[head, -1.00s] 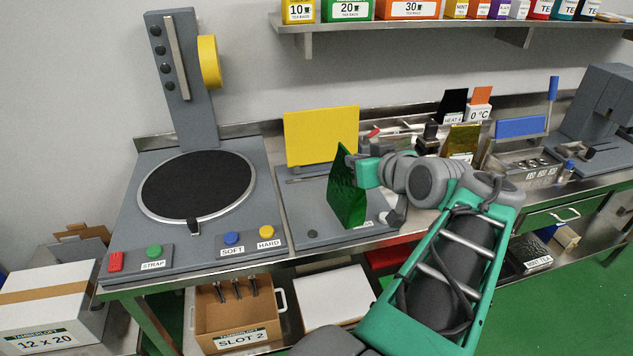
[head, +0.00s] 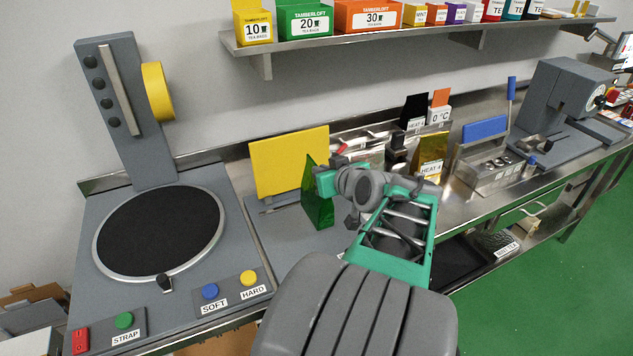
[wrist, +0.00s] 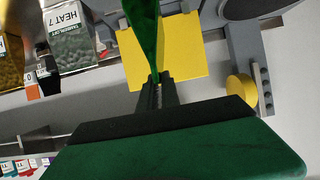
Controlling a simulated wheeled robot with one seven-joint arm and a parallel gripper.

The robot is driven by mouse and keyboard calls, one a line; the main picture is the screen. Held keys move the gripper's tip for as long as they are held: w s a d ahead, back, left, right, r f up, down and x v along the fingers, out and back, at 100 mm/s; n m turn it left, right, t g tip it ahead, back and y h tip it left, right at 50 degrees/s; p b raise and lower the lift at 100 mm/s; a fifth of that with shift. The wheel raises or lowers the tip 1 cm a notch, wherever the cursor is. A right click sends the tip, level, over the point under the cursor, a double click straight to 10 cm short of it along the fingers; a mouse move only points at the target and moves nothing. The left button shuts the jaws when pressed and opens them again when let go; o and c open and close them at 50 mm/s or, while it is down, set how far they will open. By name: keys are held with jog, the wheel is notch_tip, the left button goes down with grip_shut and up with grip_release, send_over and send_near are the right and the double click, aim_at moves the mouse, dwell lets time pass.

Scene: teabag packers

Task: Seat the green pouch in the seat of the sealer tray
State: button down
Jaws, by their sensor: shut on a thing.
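The green pouch (head: 319,207) hangs upright in front of the yellow panel's right part in the head view. It looks narrow and is partly hidden by my gripper. My gripper (head: 319,181) is shut on the pouch's edge. In the wrist view the pouch (wrist: 143,32) rises from between the fingertips (wrist: 157,82). A grey machine (head: 565,95) with a dial stands at the far right of the bench. I cannot tell for sure which part is the sealer tray, and its seat is not clearly visible.
A grey base (head: 285,235) with a yellow panel (head: 287,163) lies under and behind the pouch. A round black turntable (head: 160,232) is at left. A gold pouch (head: 431,150) and a metal box (head: 487,172) with a blue panel (head: 485,128) stand right of my arm.

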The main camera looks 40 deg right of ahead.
aim_at(320, 211)
jog(key=f, duration=0.1)
jog(key=w+f+p, duration=0.1)
jog(key=f, duration=0.1)
jog(key=w+f, duration=0.1)
jog(key=shift+f+p, duration=0.3)
jog(key=shift+f, duration=0.5)
jog(key=shift+f+b, duration=0.2)
jog(key=shift+b, duration=0.1)
jog(key=c, duration=1.6)
grip_release()
jog(key=shift+o, duration=0.2)
